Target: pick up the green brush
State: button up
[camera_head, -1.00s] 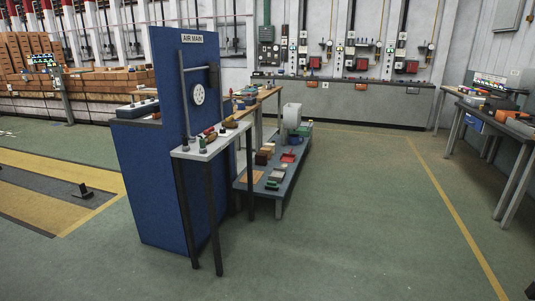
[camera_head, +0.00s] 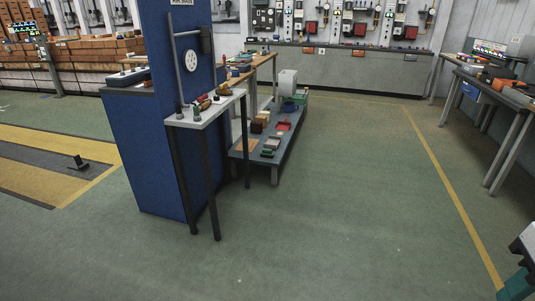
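No object shows clearly enough to be named the green brush. A small green item (camera_head: 267,154) lies at the near end of the low grey bench (camera_head: 274,170). A small upright green item (camera_head: 197,113) stands on the small grey-topped table (camera_head: 213,113) beside the blue panel. Both are too small to tell whether either is a brush. My gripper cannot be made out in the view.
The tall blue panel (camera_head: 165,150) stands left of the small table. A teal and white object (camera_head: 518,278), partly cut off at the lower right, cannot be identified. Workbenches (camera_head: 505,110) stand at the right. Green floor (camera_head: 340,200) is open in the middle.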

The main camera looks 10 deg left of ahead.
aim_at(266, 153)
jog(key=z, duration=0.15)
jog(key=i, duration=0.6)
jog(key=z, duration=0.3)
jog(key=i, duration=3.9)
jog(key=u, duration=1.2)
jog(key=i, duration=1.25)
jog(key=u, duration=1.35)
jog(key=i, duration=0.55)
jog(key=u, duration=0.2)
